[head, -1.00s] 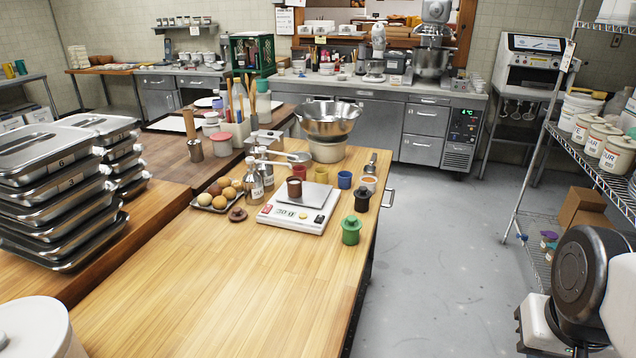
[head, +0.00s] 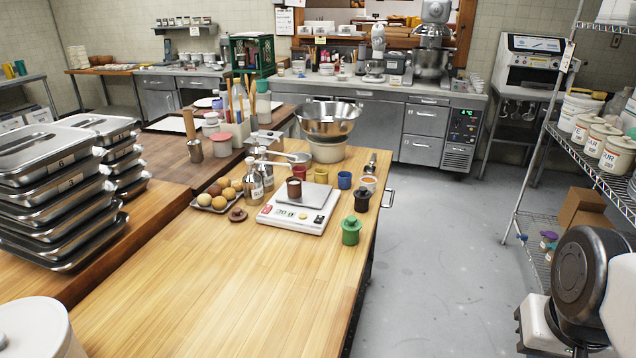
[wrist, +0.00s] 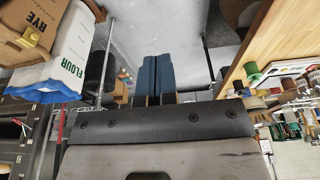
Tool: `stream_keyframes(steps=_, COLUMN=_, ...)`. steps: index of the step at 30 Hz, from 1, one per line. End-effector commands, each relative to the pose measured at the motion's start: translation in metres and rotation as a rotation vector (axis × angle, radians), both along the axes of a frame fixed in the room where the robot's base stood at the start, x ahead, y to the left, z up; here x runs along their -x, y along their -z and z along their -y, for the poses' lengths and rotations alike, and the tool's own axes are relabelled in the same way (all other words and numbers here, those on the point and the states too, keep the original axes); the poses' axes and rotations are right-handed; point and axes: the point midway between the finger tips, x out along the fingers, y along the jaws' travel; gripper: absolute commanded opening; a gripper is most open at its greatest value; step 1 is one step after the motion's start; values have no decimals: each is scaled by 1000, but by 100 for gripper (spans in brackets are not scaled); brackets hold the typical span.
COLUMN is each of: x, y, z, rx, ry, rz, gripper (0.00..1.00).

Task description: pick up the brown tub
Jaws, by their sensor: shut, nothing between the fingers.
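The brown tub (head: 294,187) stands upright on the plate of a white kitchen scale (head: 292,219) on the wooden table, in the head view. It looks open at the top. A brown lid (head: 237,214) lies on the table left of the scale. My gripper (wrist: 158,58) shows in the wrist view with its two blue fingers together and nothing between them. It is over the floor, off the table's side, well apart from the tub. In the head view the fingers are out of frame; part of my arm shows at the lower right.
Green (head: 351,231), black (head: 362,199), blue (head: 345,180) and red (head: 322,174) tubs stand close around the scale. Metal bottles (head: 254,184) and a tray of round buns (head: 216,200) are to its left. The front of the table (head: 190,290) is clear. A wire shelf (head: 590,165) stands at right.

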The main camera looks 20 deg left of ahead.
Motion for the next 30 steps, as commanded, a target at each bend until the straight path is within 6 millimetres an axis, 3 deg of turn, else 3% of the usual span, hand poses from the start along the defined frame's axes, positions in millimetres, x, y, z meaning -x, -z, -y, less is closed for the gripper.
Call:
stream_keyframes(steps=4, x=0, y=0, z=0, rx=0, ry=0, rz=0, gripper=0)
stream_keyframes(steps=21, x=0, y=0, z=0, rx=0, ry=0, rz=0, gripper=87)
stream_keyframes(steps=30, x=0, y=0, z=0, rx=-1, ry=1, rz=0, gripper=89)
